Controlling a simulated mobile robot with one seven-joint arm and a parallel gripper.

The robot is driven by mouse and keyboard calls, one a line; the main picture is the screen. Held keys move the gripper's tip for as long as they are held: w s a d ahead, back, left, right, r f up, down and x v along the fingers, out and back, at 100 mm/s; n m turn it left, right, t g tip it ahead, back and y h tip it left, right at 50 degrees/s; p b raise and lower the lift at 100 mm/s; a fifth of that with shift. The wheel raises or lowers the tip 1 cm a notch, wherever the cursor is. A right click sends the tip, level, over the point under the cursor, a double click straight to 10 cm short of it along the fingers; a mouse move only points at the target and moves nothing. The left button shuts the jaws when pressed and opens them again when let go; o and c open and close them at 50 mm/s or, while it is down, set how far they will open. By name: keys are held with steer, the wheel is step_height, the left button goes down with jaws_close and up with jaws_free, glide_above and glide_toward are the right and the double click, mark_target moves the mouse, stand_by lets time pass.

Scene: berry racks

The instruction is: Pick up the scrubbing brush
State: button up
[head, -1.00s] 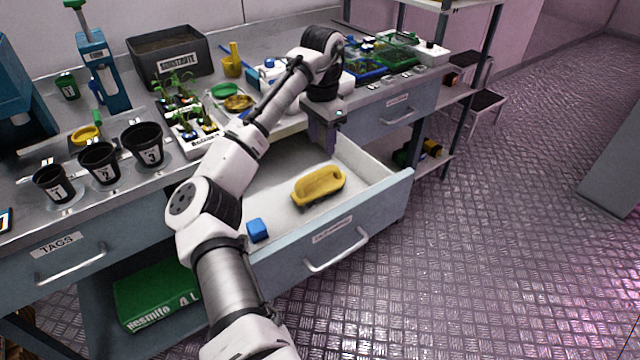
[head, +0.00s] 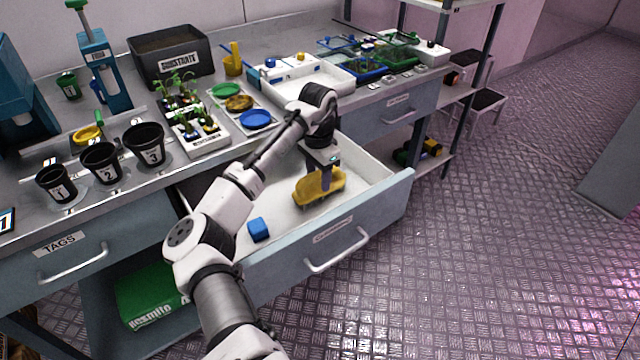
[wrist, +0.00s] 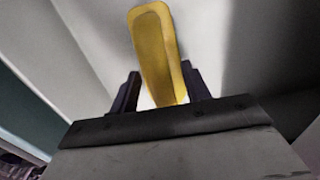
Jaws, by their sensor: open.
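The yellow scrubbing brush (head: 311,188) lies in the open drawer, its handle side up. My gripper (head: 326,180) is down inside the drawer at the brush and hides part of it in the head view. In the wrist view the brush (wrist: 156,55) extends away from my gripper (wrist: 160,90), with its near end between the two dark fingers. The fingers are apart, with a gap on each side of the brush. I cannot tell how far down the brush's sides the fingertips reach.
The open drawer (head: 377,205) has raised walls around the brush. A blue block (head: 258,229) lies in its front left part. The worktop above holds black numbered pots (head: 144,146), seedling trays, a blue dish (head: 256,119) and a white tray (head: 340,83).

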jaws_close()
steer(key=shift+r, duration=0.15)
step_height(320, 180, up, 20)
stand_by(0.6)
steer(key=c, duration=0.6)
jaws_free()
steer(key=c, duration=0.3)
steer(key=shift+w+p, duration=0.1)
steer(key=shift+p, duration=0.2)
